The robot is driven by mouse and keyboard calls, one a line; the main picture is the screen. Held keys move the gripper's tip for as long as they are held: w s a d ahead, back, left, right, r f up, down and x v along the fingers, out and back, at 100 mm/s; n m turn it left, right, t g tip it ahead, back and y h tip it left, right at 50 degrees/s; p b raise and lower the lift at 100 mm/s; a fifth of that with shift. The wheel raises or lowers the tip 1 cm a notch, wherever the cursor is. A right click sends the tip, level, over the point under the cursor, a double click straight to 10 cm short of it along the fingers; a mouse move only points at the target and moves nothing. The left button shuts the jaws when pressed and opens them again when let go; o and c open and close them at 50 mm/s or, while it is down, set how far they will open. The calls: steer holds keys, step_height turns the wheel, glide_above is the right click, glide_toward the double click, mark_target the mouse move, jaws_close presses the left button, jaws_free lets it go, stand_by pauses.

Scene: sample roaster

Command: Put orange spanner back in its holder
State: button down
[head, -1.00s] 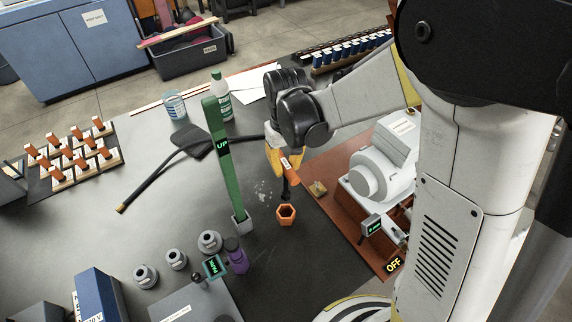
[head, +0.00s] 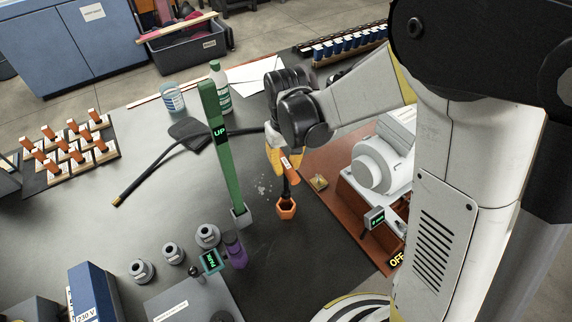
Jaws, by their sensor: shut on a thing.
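The orange spanner (head: 290,162) has an orange labelled handle and a dark lower shaft. My gripper (head: 275,150), with yellow-orange fingers, is shut on its handle. The spanner hangs roughly upright, slightly tilted. An orange hexagonal holder (head: 286,208) stands on the dark bench right below it. The shaft's lower end meets the holder's opening in this view. I cannot tell how deep it is inside, or whether it is just in front of the opening. The gripper's far side is hidden by my wrist.
A tall green post marked UP (head: 220,150) stands close left of the holder. A purple item (head: 235,252) and several grey fittings (head: 207,236) sit lower left. A white machine (head: 375,165) on a red-brown base stands right. A black cable-like tool (head: 150,168) lies left.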

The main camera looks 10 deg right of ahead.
steer(key=b, duration=0.6)
glide_above(286, 192)
steer(key=shift+w+f, duration=0.2)
steer(key=shift+f, duration=1.55)
steer(key=shift+w+f, duration=0.15)
steer(key=shift+f, duration=1.75)
steer(key=shift+f+b, duration=0.55)
steer(key=shift+f, duration=0.8)
steer(key=c, duration=1.2)
jaws_free()
steer(key=shift+c, duration=0.2)
